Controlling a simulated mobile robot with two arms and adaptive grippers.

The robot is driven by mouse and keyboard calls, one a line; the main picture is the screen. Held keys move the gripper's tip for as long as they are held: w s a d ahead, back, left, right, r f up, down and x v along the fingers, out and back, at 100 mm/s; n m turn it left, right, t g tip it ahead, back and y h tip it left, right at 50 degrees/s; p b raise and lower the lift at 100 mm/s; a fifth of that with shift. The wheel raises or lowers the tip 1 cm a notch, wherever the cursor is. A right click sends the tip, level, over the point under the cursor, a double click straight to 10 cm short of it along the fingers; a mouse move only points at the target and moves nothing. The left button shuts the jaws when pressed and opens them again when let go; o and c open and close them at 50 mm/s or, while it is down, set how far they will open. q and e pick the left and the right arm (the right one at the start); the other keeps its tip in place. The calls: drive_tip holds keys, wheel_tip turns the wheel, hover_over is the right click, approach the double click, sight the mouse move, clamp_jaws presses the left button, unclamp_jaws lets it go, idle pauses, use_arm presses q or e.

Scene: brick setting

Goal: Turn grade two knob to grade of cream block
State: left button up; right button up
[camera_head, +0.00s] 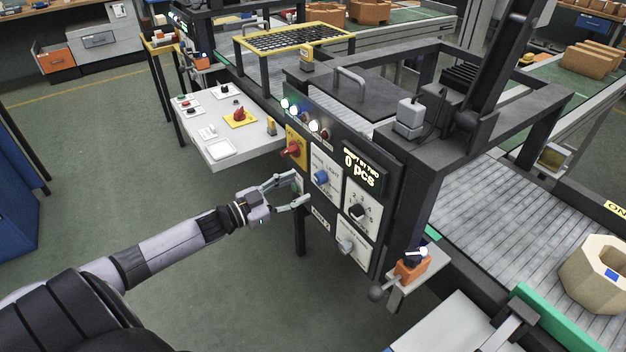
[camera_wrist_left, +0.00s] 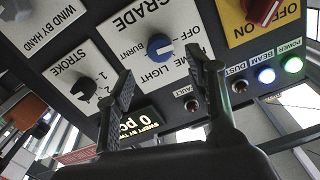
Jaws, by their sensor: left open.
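The blue knob (camera_head: 320,178) sits on a white plate of the dark panel. In the left wrist view, the blue knob (camera_wrist_left: 160,46) shows upside down under the word GRADE, with OFF, BURNT and LIGHT lettering around it; one word is partly hidden. I cannot tell its exact setting. The cream block (camera_head: 597,273), with a central hole and a small blue square, stands on the conveyor at the far right. My left gripper (camera_head: 304,189) is open and empty in front of the panel. In the left wrist view its fingers (camera_wrist_left: 161,65) appear on either side of the knob, apart from it.
A red knob (camera_head: 291,149) on a yellow plate, a black STROKE knob (camera_head: 357,211) and a grey knob (camera_head: 346,245) share the panel (camera_head: 385,165). The display (camera_head: 362,169) reads 0 pcs. An orange-based lever device (camera_head: 412,265) juts out at the panel's lower right.

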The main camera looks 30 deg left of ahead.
sight(317, 179)
use_arm(q)
drive_tip(key=shift+x, duration=3.1)
drive_tip(key=shift+c, duration=0.4)
drive_tip(key=c, duration=1.1)
